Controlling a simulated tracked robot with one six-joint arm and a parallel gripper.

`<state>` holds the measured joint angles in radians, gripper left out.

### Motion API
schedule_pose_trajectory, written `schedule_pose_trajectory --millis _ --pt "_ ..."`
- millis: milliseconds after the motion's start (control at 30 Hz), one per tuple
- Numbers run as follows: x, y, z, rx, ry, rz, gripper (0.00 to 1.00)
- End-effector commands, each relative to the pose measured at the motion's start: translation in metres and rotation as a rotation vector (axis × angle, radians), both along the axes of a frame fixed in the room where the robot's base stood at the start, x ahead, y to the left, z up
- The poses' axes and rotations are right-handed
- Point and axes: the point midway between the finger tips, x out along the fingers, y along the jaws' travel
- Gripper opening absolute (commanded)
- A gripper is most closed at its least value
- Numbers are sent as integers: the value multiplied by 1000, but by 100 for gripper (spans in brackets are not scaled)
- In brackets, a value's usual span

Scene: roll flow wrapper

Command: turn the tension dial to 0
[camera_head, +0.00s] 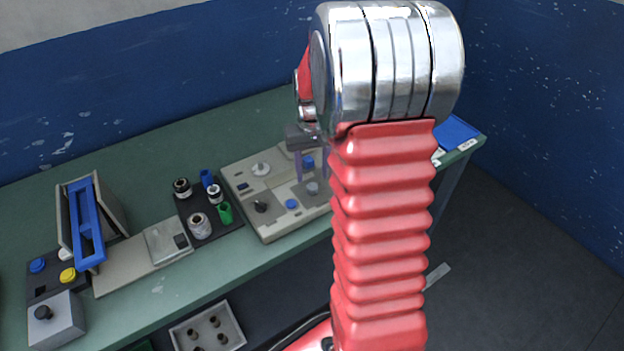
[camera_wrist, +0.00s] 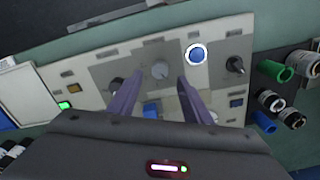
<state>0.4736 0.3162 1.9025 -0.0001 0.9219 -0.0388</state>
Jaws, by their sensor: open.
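The control panel (camera_head: 272,225) is a beige box on the green bench; it also shows in the wrist view (camera_wrist: 92,85). A grey dial (camera_wrist: 160,71) sits on a darker plate and also shows in the head view (camera_head: 312,187). A black knob (camera_wrist: 235,65) sits to its right, and a pale knob (camera_head: 261,169) is elsewhere on the panel. No readable label tells which is the tension dial. My gripper (camera_wrist: 160,82) is open and empty, with the grey dial between its fingertips in the wrist view. In the head view my gripper (camera_head: 311,174) is over the panel; contact cannot be told.
A blue button (camera_wrist: 196,54) is close to the grey dial, and another (camera_wrist: 151,110) shows between my fingers. A black tray (camera_head: 222,232) with rolls and cups stands beside the panel. A blue-framed stand (camera_head: 87,222) is farther left.

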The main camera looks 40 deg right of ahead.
Motion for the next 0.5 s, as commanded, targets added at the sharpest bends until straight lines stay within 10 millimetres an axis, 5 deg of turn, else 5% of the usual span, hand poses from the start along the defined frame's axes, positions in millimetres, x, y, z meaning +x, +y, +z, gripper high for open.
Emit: schedule_pose_trajectory --millis 500 --pt "1 0 81 -1 -2 0 45"
